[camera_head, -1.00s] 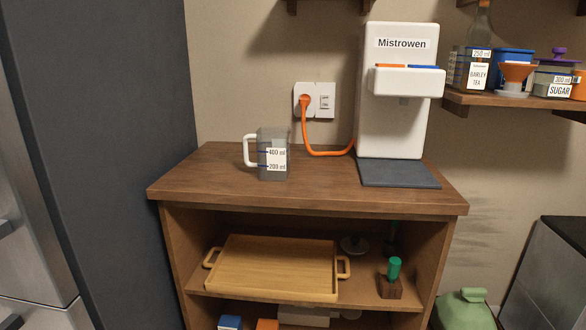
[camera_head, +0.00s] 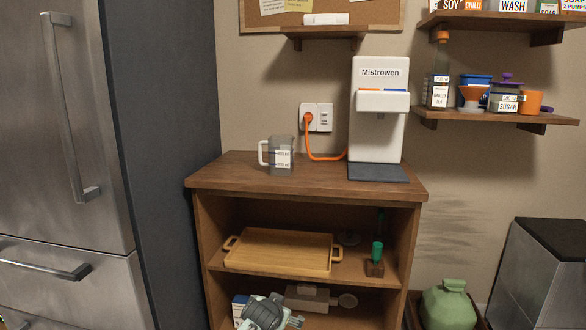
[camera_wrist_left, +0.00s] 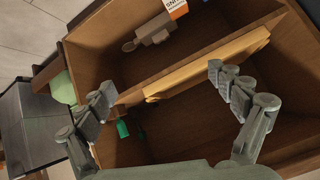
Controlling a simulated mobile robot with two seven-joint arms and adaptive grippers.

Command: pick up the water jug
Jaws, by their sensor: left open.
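The water jug (camera_head: 280,157) is a grey see-through measuring jug with a white handle on its left and a white label marked in ml. It stands upright on the wooden cabinet top (camera_head: 228,174), left of the white dispenser. My left gripper (camera_head: 265,312) shows at the bottom of the head view, low in front of the cabinet and well below the jug. In the left wrist view its fingers (camera_wrist_left: 161,82) are spread apart with nothing held between them. The jug is not visible in that view. My right gripper is not in view.
The white Mistrowen dispenser (camera_head: 379,110) with a dark mat (camera_head: 379,173) stands right of the jug. An orange cable (camera_head: 322,158) runs behind them to the wall socket. A wooden tray (camera_head: 280,252) lies on the shelf below. A fridge (camera_head: 60,130) stands at the left.

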